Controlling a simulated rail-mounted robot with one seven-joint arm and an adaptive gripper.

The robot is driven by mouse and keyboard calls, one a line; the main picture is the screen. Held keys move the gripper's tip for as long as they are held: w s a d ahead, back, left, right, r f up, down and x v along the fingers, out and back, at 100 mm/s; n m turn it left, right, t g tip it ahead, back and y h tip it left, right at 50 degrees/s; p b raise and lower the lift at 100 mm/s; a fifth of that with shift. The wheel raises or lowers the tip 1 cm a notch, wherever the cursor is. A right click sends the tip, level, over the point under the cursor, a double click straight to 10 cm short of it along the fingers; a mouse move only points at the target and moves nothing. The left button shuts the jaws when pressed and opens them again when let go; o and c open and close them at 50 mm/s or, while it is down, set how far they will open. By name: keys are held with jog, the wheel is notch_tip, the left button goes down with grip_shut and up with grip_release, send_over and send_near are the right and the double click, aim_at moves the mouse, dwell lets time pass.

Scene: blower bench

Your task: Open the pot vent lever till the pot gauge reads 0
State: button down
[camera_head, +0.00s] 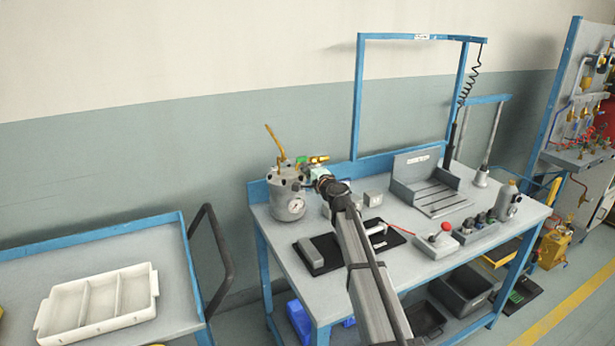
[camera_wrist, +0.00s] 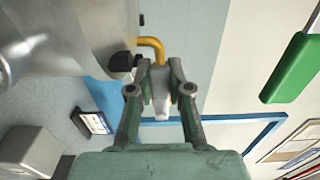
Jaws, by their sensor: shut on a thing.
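The metal pot (camera_head: 287,184) stands at the bench's left end, and its side shows at upper left in the wrist view (camera_wrist: 65,35). Its round white gauge (camera_head: 296,205) faces the front; the needle is too small to read. My gripper (camera_head: 318,175) is at the pot's upper right. In the wrist view my gripper (camera_wrist: 161,82) is shut on a small grey-and-brass part at the end of a bent brass pipe (camera_wrist: 152,44). The fingers hide much of this part; I cannot tell for certain whether it is the vent lever. A green handle (camera_wrist: 293,68) is apart, to the right.
A brass handle (camera_head: 272,138) rises from the pot lid, and a brass fitting (camera_head: 318,160) is beside it. A black mat (camera_head: 335,262), a slotted tray (camera_head: 432,197) and a red button (camera_head: 445,226) are on the bench. A blue frame (camera_head: 358,100) stands behind.

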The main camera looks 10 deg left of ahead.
dwell(0.3)
jog(key=c, duration=1.3)
grip_release()
jog(key=shift+c, duration=0.2)
